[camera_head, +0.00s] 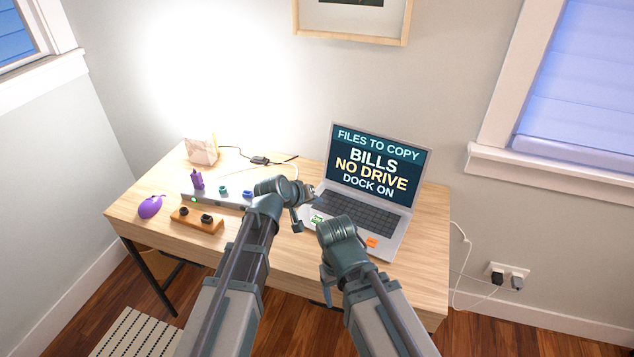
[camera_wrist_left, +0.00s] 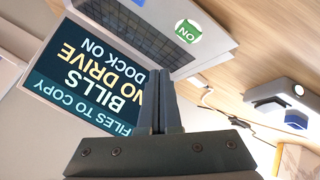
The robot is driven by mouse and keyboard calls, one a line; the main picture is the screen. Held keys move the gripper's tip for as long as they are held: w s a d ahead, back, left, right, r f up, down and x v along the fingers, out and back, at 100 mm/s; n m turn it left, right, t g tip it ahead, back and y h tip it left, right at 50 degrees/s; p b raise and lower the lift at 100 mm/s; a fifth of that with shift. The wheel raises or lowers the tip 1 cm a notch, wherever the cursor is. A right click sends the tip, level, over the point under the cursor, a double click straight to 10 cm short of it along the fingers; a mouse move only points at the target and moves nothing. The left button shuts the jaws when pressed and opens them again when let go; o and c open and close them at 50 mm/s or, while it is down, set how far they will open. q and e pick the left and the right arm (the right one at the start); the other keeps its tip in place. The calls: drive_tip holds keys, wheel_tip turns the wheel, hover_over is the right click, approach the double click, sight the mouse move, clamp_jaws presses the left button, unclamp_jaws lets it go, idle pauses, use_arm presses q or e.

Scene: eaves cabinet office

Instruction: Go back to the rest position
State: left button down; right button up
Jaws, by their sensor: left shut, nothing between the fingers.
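My left arm reaches up over the desk (camera_head: 285,268). Its gripper (camera_head: 297,224) is above the desk beside the left edge of the laptop (camera_head: 346,210). In the left wrist view the two fingers (camera_wrist_left: 158,88) are pressed together with nothing between them, and the laptop shows beyond them. My right arm rises over the front of the desk, its wrist in front of the laptop. The right gripper (camera_head: 326,284) hangs low by that wrist, mostly hidden, and its jaws cannot be made out.
A grey dock (camera_head: 213,198) with purple, teal and blue pieces stands left of my left wrist. A wooden block (camera_head: 196,222) with two dark pieces is before it. A purple object (camera_head: 150,206) lies far left. A beige object (camera_head: 201,150) and cable lie behind.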

use_arm(q)
drive_tip(key=s+a+m+g+y+p, duration=0.2)
drive_tip(key=s+g+y+p, duration=0.1)
drive_tip(key=s, duration=1)
drive_tip(key=s+a+m+g+y+p, duration=0.3)
drive_tip(key=s+g+p, duration=0.1)
drive_tip(key=s, duration=0.8)
drive_tip(key=shift+s+a+r+m+g+y, duration=0.3)
drive_tip(key=shift+s+r+g+y, duration=0.05)
drive_tip(key=shift+g+y, duration=0.05)
